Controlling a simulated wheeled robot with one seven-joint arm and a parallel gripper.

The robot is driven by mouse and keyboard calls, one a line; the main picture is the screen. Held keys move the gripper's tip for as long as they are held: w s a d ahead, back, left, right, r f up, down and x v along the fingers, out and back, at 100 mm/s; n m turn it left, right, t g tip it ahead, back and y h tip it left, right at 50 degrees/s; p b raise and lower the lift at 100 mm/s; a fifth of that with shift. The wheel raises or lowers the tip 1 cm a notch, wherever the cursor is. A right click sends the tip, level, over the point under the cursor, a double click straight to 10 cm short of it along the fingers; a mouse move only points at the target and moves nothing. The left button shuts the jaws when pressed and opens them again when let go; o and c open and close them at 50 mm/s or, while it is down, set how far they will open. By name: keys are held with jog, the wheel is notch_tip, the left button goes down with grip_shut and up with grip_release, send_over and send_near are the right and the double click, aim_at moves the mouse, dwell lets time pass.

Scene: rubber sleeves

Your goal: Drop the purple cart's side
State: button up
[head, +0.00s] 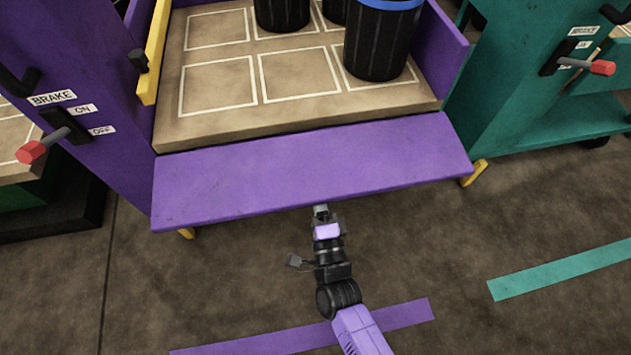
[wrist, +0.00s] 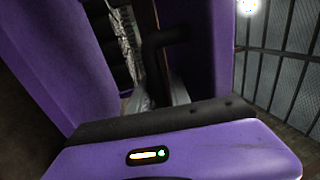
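The purple cart's side (head: 310,170) is a flat purple panel along the cart's front edge, folded outward from the bed (head: 300,115). My gripper (head: 320,209) is at the panel's outer edge, near its middle. In the wrist view a black hooked handle (wrist: 165,40) stands by purple surfaces. The grey fingertips of my gripper (wrist: 158,96) are apart, with the handle's black bar between them. I cannot tell whether they press on it. The panel's underside is hidden in the head view.
Black bins (head: 380,40) stand on the bed's marked squares. A brake lever with a red knob (head: 32,151) is on the purple upright at left. A teal cart (head: 530,110) stands at right. Floor in front is clear apart from purple (head: 400,314) and teal stripes (head: 560,270).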

jog(key=shift+w, duration=0.2)
jog(key=shift+c, duration=0.2)
grip_shut()
dwell(1.2)
